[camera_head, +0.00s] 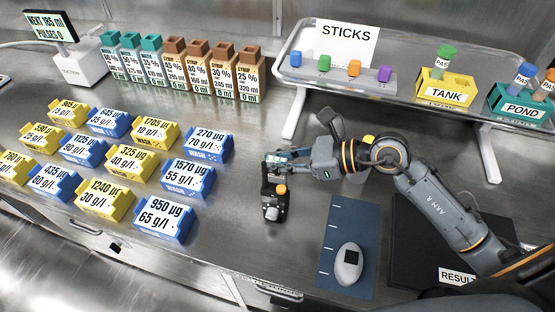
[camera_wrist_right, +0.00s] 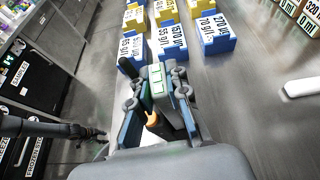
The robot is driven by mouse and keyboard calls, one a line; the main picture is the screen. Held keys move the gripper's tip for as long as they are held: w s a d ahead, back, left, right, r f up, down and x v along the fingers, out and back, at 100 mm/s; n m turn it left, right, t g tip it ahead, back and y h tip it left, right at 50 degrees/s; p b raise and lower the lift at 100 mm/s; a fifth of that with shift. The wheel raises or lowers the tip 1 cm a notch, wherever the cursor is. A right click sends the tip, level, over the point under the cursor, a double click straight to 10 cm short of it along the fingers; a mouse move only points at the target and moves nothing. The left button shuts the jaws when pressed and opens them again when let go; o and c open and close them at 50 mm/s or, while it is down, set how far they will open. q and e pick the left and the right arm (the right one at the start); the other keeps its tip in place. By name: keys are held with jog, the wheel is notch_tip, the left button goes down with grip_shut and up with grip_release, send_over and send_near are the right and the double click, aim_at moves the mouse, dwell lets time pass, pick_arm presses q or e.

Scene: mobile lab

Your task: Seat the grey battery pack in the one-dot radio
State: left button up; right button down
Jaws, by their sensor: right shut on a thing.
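My right gripper (camera_head: 277,160) is shut around a dark handheld device that looks like the radio (camera_head: 271,195). The radio has a black body, an orange knob and a greyish end toward the bench's front. In the right wrist view a pale-green and white face and a grey block (camera_wrist_right: 171,111) show between my right gripper's fingers (camera_wrist_right: 157,85). I cannot tell whether this grey block is the battery pack or part of the radio. No dot marks are readable. A dark gripper shape (camera_wrist_right: 88,131), perhaps my left gripper, shows at lower left; its jaws are unclear.
Blue and yellow labelled bins (camera_head: 165,219) stand left of the radio. A raised rack (camera_head: 300,72) with coloured sticks stands behind. Bare steel bench surrounds the radio.

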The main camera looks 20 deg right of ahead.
jog(key=shift+f+b, duration=1.55)
jog(key=shift+f, duration=0.2)
jog(key=c, duration=1.2)
grip_release()
jog(key=shift+s, duration=0.1)
jog(key=v, duration=1.2)
jog(key=shift+r, duration=0.1)
